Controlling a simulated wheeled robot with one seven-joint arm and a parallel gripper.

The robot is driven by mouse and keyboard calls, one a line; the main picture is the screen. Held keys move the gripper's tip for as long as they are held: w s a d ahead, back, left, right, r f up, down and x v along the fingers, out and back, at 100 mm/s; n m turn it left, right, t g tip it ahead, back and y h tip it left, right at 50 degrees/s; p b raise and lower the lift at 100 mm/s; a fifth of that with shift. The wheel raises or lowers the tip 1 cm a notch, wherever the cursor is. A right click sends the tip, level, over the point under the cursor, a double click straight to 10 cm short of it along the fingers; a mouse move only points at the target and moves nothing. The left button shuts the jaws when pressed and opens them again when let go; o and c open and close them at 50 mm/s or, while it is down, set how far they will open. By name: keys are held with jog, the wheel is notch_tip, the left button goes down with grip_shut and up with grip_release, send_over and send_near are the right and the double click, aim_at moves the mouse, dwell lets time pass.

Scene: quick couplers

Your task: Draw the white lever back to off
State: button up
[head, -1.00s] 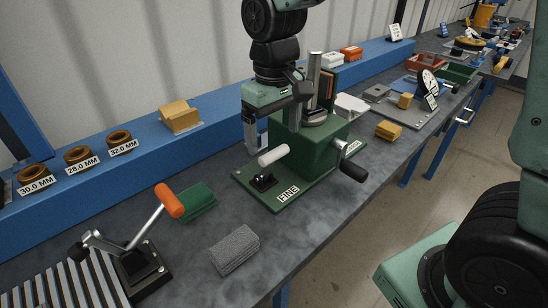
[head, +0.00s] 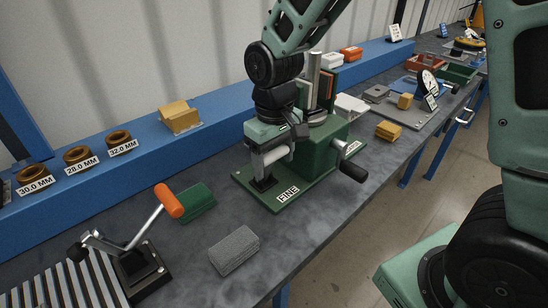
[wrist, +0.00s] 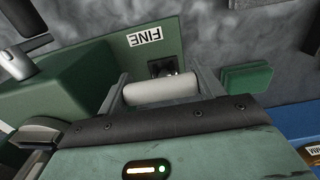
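The white lever (head: 276,155) is a white cylindrical handle on a small black mount (head: 263,184), on the green base plate marked FINE (head: 288,194). My gripper (head: 274,165) is right over the handle, pointing down. In the wrist view the white handle (wrist: 160,89) lies across the space between my two fingers, one beside each end. The fingers of my gripper (wrist: 160,78) are wide apart. Small gaps seem to show at the handle's ends, but contact is hard to judge. Part of the handle and mount is hidden by my gripper.
A green machine body (head: 322,145) with a black crank handle (head: 353,172) stands close right of my gripper. An orange-handled lever (head: 168,201), a green block (head: 197,203) and a grey block (head: 234,250) are to the left. Bare table lies in front.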

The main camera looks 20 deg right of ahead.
jog(key=shift+c, duration=0.5)
jog(key=p, duration=0.2)
jog(key=w+r+g+p, duration=0.1)
jog(key=p, duration=0.1)
jog(key=shift+a+r+g, duration=0.1)
jog(key=shift+a+g, duration=0.1)
jog(key=shift+g, duration=0.1)
jog(key=w+g+p, duration=0.1)
jog(key=p, duration=0.1)
jog(key=w+g+h+p, duration=0.1)
jog(key=p, duration=0.2)
jog(key=shift+a+r, duration=0.2)
jog(key=shift+a, duration=0.1)
jog(key=shift+w+a+f+g+h+p, duration=0.3)
jog(key=shift+w+f+g+p, duration=0.1)
jog(key=shift+w+g, duration=0.45)
jog(key=shift+w+a+f+g+h+p, duration=0.3)
jog(key=shift+w+g+p, duration=0.15)
jog(key=shift+w+g, duration=0.4)
jog(key=shift+w+a+f+g+h+p, duration=0.3)
jog(key=shift+w+f+g+p, duration=0.1)
jog(key=shift+w+g, duration=0.4)
jog(key=shift+w, duration=0.2)
jog(key=o, duration=1.4)
